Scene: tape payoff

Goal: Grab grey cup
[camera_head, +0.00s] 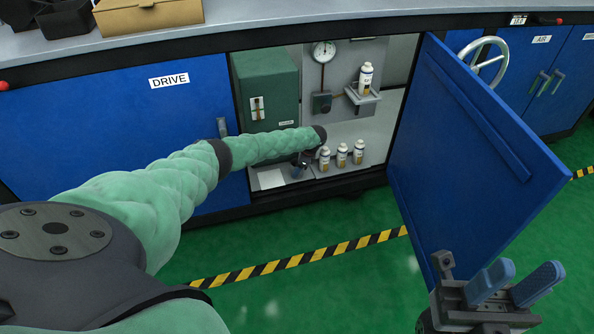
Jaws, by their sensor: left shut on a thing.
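My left arm reaches from the left into the open cabinet. My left gripper (300,169) is low inside it, just left of a row of small white bottles. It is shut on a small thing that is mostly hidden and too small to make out. I cannot clearly pick out a grey cup in this view. My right gripper (513,283) is at the lower right, in front of the open blue door (465,150). Its two blue fingers are apart, with nothing between them.
White bottles (342,156) stand on the cabinet floor. Another bottle (365,80) stands on a small wall shelf (363,97), beside a gauge (323,51). A green box (265,90) fills the cabinet's left. The door bounds the right side. Green floor (330,290) in front is clear.

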